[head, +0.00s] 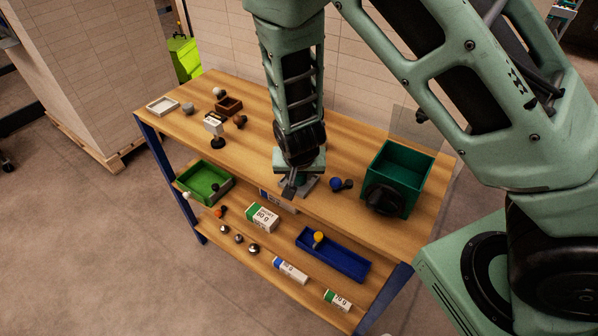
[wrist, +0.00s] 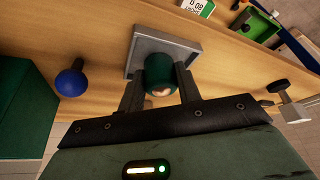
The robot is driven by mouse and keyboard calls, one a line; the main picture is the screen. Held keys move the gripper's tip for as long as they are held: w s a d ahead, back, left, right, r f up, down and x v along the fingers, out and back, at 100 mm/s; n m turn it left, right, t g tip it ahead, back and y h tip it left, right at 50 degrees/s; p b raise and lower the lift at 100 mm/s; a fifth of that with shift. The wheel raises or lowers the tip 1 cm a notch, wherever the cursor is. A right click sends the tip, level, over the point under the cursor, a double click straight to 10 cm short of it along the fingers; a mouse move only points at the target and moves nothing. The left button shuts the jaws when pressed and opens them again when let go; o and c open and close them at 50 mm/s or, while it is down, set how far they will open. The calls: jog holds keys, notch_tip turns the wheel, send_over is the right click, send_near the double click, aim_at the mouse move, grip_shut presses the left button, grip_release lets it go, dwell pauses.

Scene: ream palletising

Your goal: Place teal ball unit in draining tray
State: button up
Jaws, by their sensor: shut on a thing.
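My gripper (wrist: 158,84) is shut on a dark teal ball unit (wrist: 160,72), one finger on each side of it. A pale reddish mark shows on the ball's near face. Beyond the ball, in the wrist view, is a square grey tray (wrist: 194,50) with a raised rim. I cannot tell whether the ball touches the tray or is just above it. In the head view my gripper (head: 290,187) is over the workbench, and part of the grey tray (head: 311,183) shows beside it. The ball is hidden there by the gripper and arm.
A blue ball unit (head: 336,183) and a dark green bin (head: 413,159) stand to the right. A small sign (head: 213,126), brown box (head: 229,105) and white tray (head: 162,105) are left. A green tray (head: 206,181) is front left; a blue tray (head: 333,254) is on the lower shelf.

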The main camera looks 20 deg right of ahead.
jog(key=shift+f, duration=0.1)
jog(key=o, duration=0.9)
